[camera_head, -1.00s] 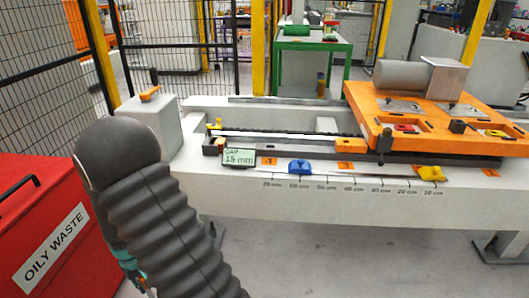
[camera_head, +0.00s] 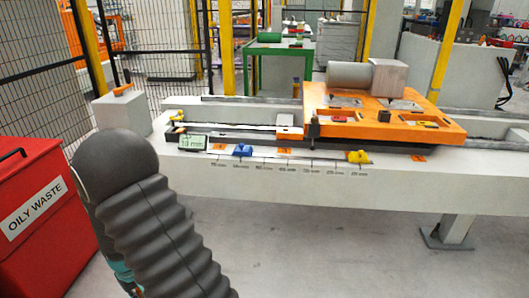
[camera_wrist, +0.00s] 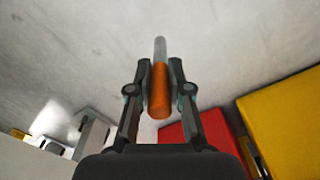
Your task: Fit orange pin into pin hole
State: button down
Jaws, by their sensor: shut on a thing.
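My gripper (camera_wrist: 159,88) is shut on the orange pin (camera_wrist: 160,92) in the wrist view. The pin has an orange body and a grey tip that points away from the palm, beyond the fingertips. The floor lies behind it. In the head view my arm fills the lower left, and the gripper and pin are hidden or too small to make out. An orange carriage plate (camera_head: 452,131) sits on the pale bench (camera_head: 400,178) and carries a grey cylinder (camera_head: 347,75). A dark knobbed post (camera_head: 314,129) stands at its front left edge. I cannot make out the pin hole.
A red oily waste bin (camera_head: 38,205) stands at the left. A small gap display (camera_head: 193,142), a blue clamp (camera_head: 242,150) and a yellow clamp (camera_head: 359,157) line the bench front. A pale pedestal (camera_head: 122,110) stands behind my arm. The floor before the bench is clear.

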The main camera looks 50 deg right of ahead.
aim_at(378, 78)
jog(key=k, duration=0.2)
jog(key=z, duration=1.3)
jog(key=i, duration=0.4)
jog(key=z, duration=0.1)
